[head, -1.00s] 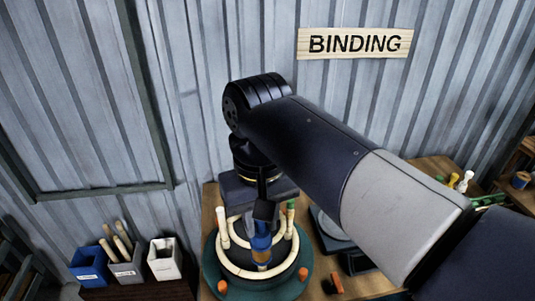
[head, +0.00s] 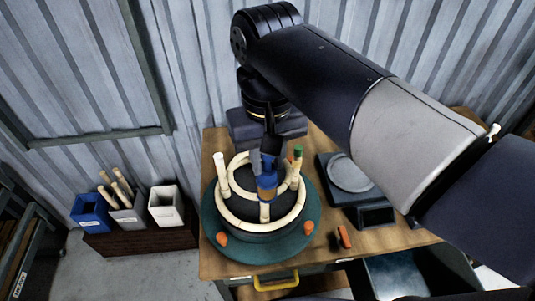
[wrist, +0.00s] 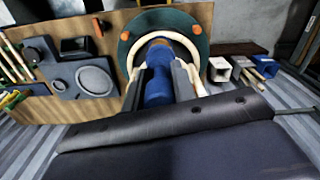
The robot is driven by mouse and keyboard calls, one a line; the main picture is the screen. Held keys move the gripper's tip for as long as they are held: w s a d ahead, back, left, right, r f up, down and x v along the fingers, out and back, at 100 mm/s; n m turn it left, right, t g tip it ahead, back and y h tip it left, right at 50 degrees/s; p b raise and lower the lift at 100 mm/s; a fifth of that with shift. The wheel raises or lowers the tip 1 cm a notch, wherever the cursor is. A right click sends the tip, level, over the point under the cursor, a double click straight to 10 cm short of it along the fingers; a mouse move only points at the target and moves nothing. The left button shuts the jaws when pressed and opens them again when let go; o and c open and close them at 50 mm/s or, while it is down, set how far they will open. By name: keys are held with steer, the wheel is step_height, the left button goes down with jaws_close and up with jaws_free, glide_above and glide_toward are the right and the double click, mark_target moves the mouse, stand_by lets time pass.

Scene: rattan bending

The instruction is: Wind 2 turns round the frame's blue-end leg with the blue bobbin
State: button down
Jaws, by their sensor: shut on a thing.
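My gripper (head: 268,163) is shut on the blue bobbin (head: 266,187) above the middle of the rattan frame. The bobbin also fills the space between the fingers in the wrist view (wrist: 158,82). The pale rattan frame (head: 229,212) sits on a round dark green turntable (head: 212,240). It has a large ring, a smaller ring behind and upright legs. One leg at the left has a white end (head: 219,160), and one at the right has a green end (head: 298,152). A short pale upright shows below the bobbin. No blue leg end can be told apart from the bobbin.
Orange clamps (head: 308,227) sit on the turntable's rim. A grey round-topped device (head: 350,175) and an orange-red block (head: 345,236) are at the right on the wooden bench (head: 215,268). Blue, grey and white bins (head: 165,206) stand at the left. A BINDING sign hung on the wall earlier.

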mark_target(268, 192)
step_height(268, 192, down, 10)
steer(key=b, duration=0.5)
steer(key=shift+r, duration=0.15)
steer(key=shift+s+d+r, duration=0.1)
stand_by(0.3)
steer(key=shift+d, duration=0.3)
steer(key=w+a+p, duration=0.3)
steer(key=w+p, duration=0.3)
steer(key=w, duration=0.4)
steer(key=s+a, duration=0.4)
steer(key=s, duration=0.2)
steer(key=shift+s+d+b, duration=0.2)
steer(key=shift+s+d, duration=0.45)
steer(key=shift+d, duration=0.4)
steer(key=shift+s+d+b, duration=0.15)
steer(key=shift+s+d, duration=0.55)
steer(key=shift+d, duration=0.35)
steer(key=shift+s+d+b, duration=0.2)
steer(key=shift+s+d, duration=0.45)
steer(key=shift+d, duration=0.4)
